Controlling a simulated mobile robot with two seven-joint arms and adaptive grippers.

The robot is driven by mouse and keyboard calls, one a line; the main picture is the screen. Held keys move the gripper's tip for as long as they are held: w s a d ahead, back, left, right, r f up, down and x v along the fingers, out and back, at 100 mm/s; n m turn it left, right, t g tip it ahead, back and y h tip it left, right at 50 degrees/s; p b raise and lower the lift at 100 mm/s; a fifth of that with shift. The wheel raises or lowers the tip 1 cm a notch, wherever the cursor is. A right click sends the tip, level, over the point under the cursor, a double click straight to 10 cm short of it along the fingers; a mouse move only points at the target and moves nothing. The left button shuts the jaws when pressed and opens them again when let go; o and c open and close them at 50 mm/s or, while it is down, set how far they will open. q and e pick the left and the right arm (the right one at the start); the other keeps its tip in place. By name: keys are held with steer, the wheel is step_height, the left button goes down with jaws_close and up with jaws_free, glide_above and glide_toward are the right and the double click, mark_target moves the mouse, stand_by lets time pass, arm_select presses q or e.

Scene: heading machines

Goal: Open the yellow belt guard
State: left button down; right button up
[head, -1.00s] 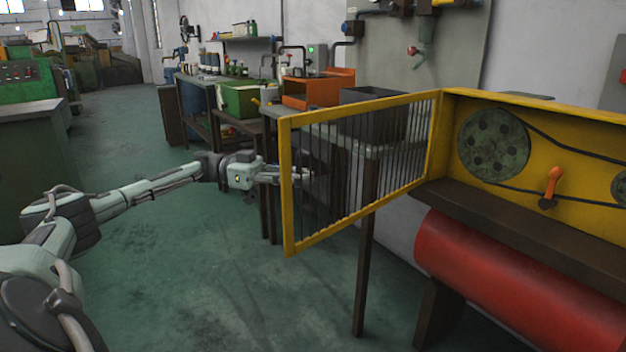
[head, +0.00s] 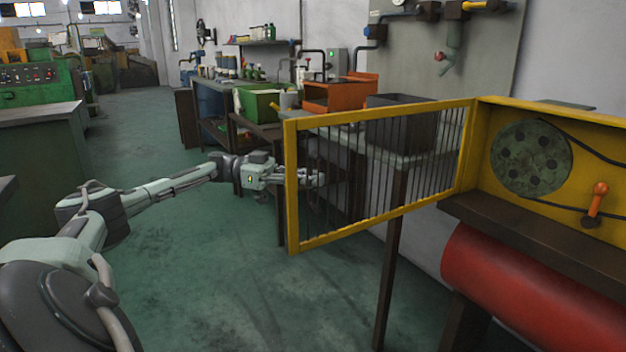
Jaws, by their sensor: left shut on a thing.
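The yellow belt guard (head: 375,221) is a framed door with thin vertical bars. It stands swung out from the yellow housing (head: 483,150), hinged at its right edge. Behind it the housing shows a round green pulley (head: 531,160), a dark belt and an orange lever (head: 597,200). My left gripper (head: 308,177) is at the free left edge of the guard, its fingers partly seen through the bars. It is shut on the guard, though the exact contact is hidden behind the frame. My right gripper is out of view.
A red cylinder (head: 540,285) lies under the housing's dark ledge. Benches behind the guard carry a green bin (head: 258,102), an orange box (head: 340,95) and a dark bin (head: 400,118). A dark post (head: 390,270) stands below the guard. Green floor (head: 190,290) is open to the left.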

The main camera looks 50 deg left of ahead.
arm_select(q)
steer(key=shift+s+f, duration=0.1)
steer(key=shift+f, duration=0.1)
steer(key=c, duration=1.7)
jaws_free()
steer(key=shift+s+a+r, duration=0.1)
steer(key=shift+s+a, duration=0.05)
steer(key=shift+a, duration=0.05)
steer(key=shift+o, duration=0.7)
steer(key=shift+d, duration=0.1)
steer(key=v, duration=0.7)
steer(key=shift+a, duration=0.25)
